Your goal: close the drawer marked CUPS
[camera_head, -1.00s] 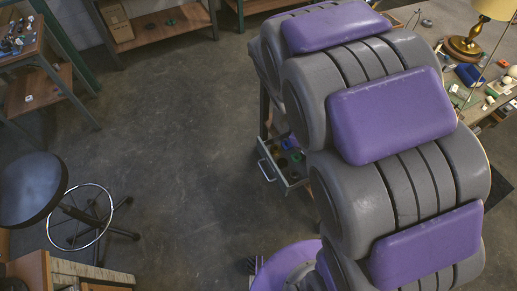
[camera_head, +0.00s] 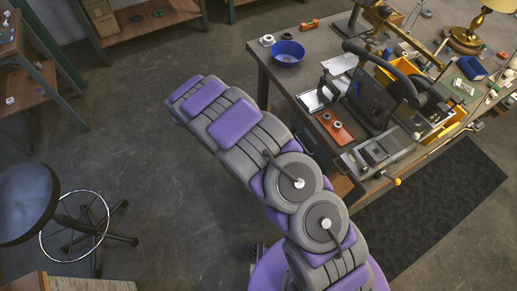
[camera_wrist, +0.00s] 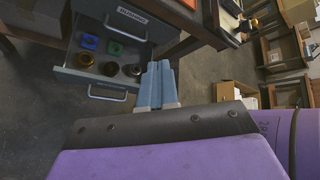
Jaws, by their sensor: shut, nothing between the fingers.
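In the wrist view an open grey drawer (camera_wrist: 70,71) holds a blue piece (camera_wrist: 89,42), a green piece (camera_wrist: 115,48) and several dark or brass-coloured round parts (camera_wrist: 110,68). Its front has a bar handle (camera_wrist: 107,93) and a small label that I cannot read. My gripper (camera_wrist: 158,64) is shut and empty, its pale blue fingers just right of the open drawer's front corner; I cannot tell whether they touch it.
Above the open drawer is another drawer front (camera_wrist: 124,18) with a label and handle. The workbench (camera_head: 290,84) carries a blue bowl (camera_head: 287,52) and tools. A round stool (camera_head: 28,203) stands left. Bare floor lies between stool and bench.

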